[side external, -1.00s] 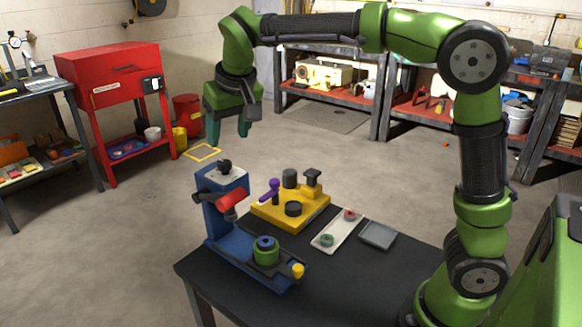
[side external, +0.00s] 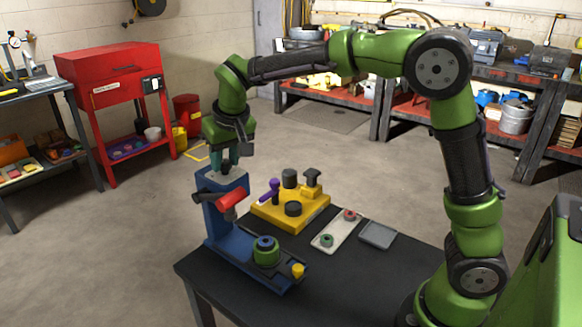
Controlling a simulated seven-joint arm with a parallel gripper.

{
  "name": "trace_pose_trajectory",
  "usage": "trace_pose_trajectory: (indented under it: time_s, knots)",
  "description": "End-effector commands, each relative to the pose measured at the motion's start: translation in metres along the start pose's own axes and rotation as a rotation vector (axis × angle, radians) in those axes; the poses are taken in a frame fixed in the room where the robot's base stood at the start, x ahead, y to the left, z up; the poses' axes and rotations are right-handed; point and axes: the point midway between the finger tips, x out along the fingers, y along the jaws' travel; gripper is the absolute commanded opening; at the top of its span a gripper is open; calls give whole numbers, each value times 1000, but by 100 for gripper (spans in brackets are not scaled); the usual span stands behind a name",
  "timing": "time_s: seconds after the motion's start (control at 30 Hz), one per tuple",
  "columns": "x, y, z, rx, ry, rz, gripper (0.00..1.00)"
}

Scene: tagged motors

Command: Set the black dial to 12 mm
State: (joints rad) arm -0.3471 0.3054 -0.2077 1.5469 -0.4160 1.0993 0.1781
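The blue machine (side external: 222,226) stands at the left end of the dark table. A pale plate (side external: 240,173) lies on top of its column. The black dial on that plate is hidden now behind my gripper's fingers. My gripper (side external: 224,164) points down with its teal fingertips at the dial's place, just above or at the plate. I cannot tell whether the fingers touch the dial or are closed on it. The scale marks are too small to read.
The machine also has a red cylinder (side external: 230,200), a green round part (side external: 266,252) and a yellow knob (side external: 298,270). A yellow block (side external: 268,214) with black knobs and a purple lever, a white tray (side external: 328,240) and a grey tray (side external: 378,236) stand to the right. The table's front is clear.

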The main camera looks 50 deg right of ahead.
Motion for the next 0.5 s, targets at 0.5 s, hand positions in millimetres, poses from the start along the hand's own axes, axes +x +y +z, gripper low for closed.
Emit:
trace_pose_trajectory:
  time_s: [0.5]
  knots:
    - [0,-1,0,39,0,16,3]
